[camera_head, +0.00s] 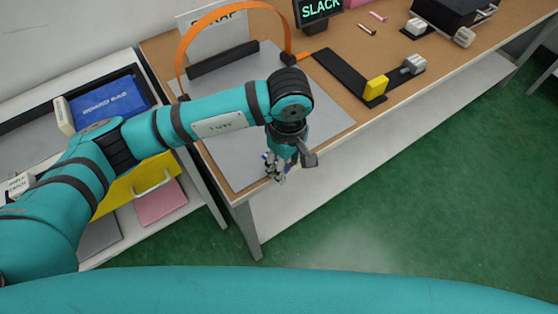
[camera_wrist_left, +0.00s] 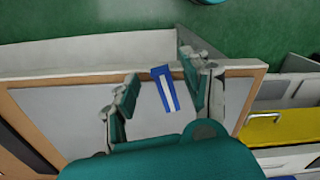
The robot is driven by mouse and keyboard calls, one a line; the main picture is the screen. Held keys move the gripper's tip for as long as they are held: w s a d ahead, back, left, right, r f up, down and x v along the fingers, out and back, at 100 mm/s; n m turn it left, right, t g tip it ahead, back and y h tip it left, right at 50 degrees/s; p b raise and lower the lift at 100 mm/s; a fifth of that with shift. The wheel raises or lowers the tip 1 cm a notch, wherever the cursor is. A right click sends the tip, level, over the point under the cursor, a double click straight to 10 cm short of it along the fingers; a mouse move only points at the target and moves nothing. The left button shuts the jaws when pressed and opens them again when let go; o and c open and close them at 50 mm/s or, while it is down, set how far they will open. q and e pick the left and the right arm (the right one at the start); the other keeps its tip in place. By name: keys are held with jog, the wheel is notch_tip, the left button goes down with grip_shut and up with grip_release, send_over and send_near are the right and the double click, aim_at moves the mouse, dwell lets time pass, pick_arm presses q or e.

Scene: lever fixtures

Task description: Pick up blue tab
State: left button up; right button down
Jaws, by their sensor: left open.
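The blue tab (camera_wrist_left: 164,93) is a small blue strip with a white stripe. In the left wrist view it shows between my two fingers, over the grey panel and the wooden border at the table's edge. My left gripper (camera_head: 277,172) is open and points down near the table's front left corner; its spread fingers also show in the left wrist view (camera_wrist_left: 160,88). I cannot tell how far the tab is below the fingertips. In the head view only small blue patches show beside the fingers, and the gripper hides most of that spot. My right gripper is not in view.
The wooden table (camera_head: 340,47) holds an orange arch (camera_head: 232,8), a black bar with a yellow block (camera_head: 376,86), and a grey lever fixture (camera_head: 413,65). Green floor is clear at right.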

pick_arm(q)
jog(key=shift+f, duration=0.3)
jog(key=c, duration=0.8)
jog(key=shift+r, duration=0.1)
